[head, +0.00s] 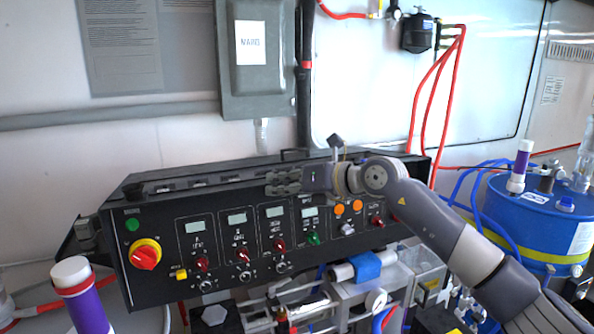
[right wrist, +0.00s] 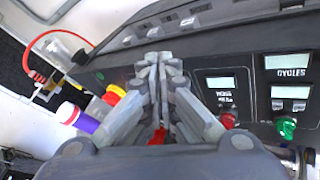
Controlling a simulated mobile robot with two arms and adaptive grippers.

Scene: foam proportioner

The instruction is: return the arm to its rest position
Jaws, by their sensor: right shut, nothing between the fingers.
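My right arm (head: 440,215) comes in from the lower right in the head view. Its gripper (head: 270,183) is in front of the upper part of the black control panel (head: 150,214), pointing left. The fingers are shut and empty. In the right wrist view the closed fingers (right wrist: 158,62) point at the panel and hide part of it, including most of a red knob between them. I cannot tell whether the gripper touches the panel. My left gripper is not in view.
The panel carries a red-and-yellow switch (head: 145,254), a green button (head: 132,225), several displays and red knobs. A blue drum (head: 540,222) stands at the right. A purple-and-white cylinder (head: 85,300) is at the lower left. Pipes and a blue-wrapped part (head: 366,266) lie below the panel.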

